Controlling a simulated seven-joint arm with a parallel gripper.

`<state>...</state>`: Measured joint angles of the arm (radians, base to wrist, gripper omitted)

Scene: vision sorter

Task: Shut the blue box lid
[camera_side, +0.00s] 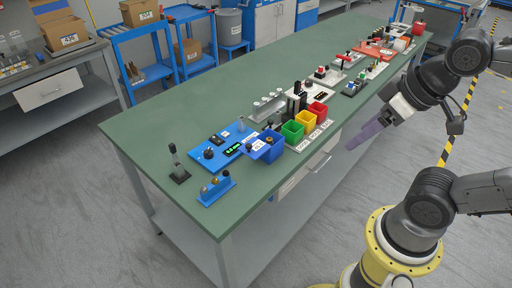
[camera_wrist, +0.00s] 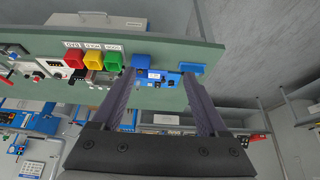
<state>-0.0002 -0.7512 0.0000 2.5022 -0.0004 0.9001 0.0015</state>
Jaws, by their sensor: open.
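The blue box (camera_side: 276,153) stands at the table's near edge, left of the green box. A blue flap that looks like its lid (camera_side: 259,152) sticks out on the box's left side, so the lid looks open. The box also shows in the wrist view (camera_wrist: 141,60), upper middle; its lid cannot be made out there. My gripper (camera_side: 354,144) is off the table's near edge, to the right of the box and apart from it. Its two purple fingers are open and empty, and they also show in the wrist view (camera_wrist: 160,76).
A green box (camera_side: 292,132), a yellow box (camera_side: 305,121) and a red box (camera_side: 318,111) stand in a row beside the blue box. A blue panel with a display (camera_side: 222,146) lies left of it.

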